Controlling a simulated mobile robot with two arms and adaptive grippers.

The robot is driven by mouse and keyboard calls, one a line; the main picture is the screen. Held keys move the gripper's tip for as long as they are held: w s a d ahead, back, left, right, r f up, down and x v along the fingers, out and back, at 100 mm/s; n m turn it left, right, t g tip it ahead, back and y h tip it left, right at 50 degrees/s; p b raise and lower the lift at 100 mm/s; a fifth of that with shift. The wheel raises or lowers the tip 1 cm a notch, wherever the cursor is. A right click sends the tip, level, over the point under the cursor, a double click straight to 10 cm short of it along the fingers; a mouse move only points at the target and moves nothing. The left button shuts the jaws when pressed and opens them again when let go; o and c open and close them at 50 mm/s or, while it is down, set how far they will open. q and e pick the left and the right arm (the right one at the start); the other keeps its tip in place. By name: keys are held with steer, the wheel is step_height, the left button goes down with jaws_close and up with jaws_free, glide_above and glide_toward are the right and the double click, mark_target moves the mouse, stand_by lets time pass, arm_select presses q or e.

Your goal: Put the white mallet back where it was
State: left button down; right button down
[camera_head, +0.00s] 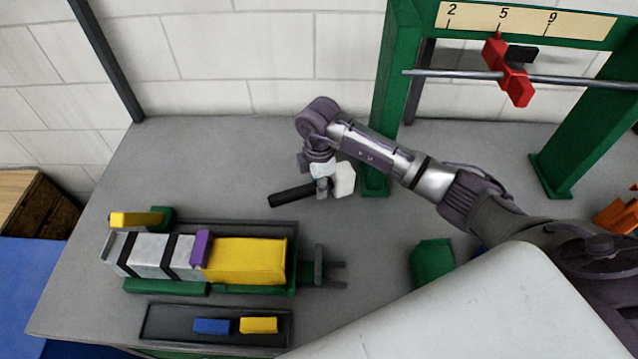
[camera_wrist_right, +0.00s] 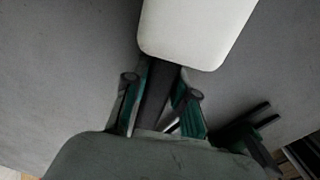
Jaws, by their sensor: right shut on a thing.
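The white mallet has a white block head (camera_head: 344,179) and a black handle (camera_head: 291,194). It is left of the green frame's near post in the head view. My right gripper (camera_head: 323,186) is shut on the handle close to the head. In the right wrist view the white head (camera_wrist_right: 196,30) lies just beyond the fingertips, and the dark handle passes between the fingers of the gripper (camera_wrist_right: 160,98). I cannot tell whether the mallet touches the table. My left gripper is not in view.
A green fixture (camera_head: 165,288) holding grey and yellow blocks stands left, its dark fork (camera_head: 328,267) pointing right. A dark tray (camera_head: 163,322) with blue and yellow pieces is in front. A green frame (camera_head: 383,110) carries a rod with a red slider (camera_head: 508,70). The back-left table (camera_head: 210,155) is clear.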

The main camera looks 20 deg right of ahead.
steer(key=c, duration=0.9)
jaws_free()
steer(key=shift+c, duration=0.2)
steer(key=shift+r, duration=0.4)
step_height(320, 180, up, 12)
steer(key=b, duration=0.3)
steer(key=shift+f, duration=0.25)
